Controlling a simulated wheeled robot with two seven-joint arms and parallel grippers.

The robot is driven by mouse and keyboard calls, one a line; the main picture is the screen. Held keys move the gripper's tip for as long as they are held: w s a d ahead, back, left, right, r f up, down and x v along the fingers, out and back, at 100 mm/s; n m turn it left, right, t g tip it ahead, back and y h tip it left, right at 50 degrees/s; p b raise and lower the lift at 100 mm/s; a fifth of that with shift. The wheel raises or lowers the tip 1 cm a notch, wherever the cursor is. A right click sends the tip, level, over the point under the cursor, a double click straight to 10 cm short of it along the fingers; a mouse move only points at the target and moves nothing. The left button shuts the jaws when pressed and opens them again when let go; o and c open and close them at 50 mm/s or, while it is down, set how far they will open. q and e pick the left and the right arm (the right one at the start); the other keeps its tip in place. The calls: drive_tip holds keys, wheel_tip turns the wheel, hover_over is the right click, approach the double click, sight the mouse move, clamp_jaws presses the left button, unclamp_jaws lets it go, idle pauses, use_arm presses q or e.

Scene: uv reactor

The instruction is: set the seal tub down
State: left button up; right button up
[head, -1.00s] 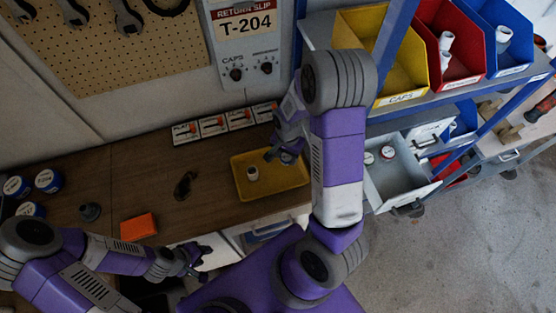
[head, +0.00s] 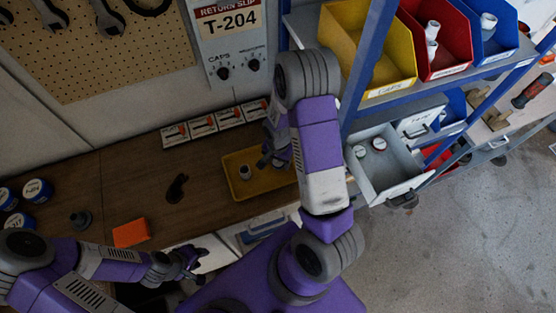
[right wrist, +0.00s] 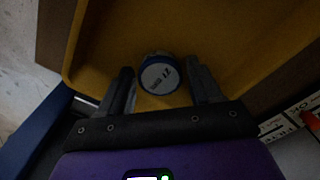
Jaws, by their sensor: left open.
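The seal tub (right wrist: 159,74), a round tub with a blue rim and a pale labelled face, rests on the yellow tray (right wrist: 105,40) in the right wrist view. My right gripper (right wrist: 160,78) is open, with a finger on each side of the tub and a small gap at each. In the head view, a small pale cylinder (head: 245,173) stands in the yellow tray (head: 232,192), just left of my right gripper (head: 266,162); I cannot tell whether it is the same tub. My left gripper (head: 192,264) is open and empty by the bench's front edge.
An orange block (head: 131,233), a dark part (head: 177,188) and blue-lidded tubs (head: 38,191) lie on the bench. An open grey drawer (head: 400,187) with round items stands right of my right arm, below a shelf with yellow (head: 385,72), red and blue bins.

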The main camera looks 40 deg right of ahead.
sight(278, 162)
drive_tip(key=shift+o, duration=0.6)
drive_tip(key=shift+r, duration=0.2)
wheel_tip(278, 162, up, 12)
drive_tip(key=p, duration=0.1)
idle(0.4)
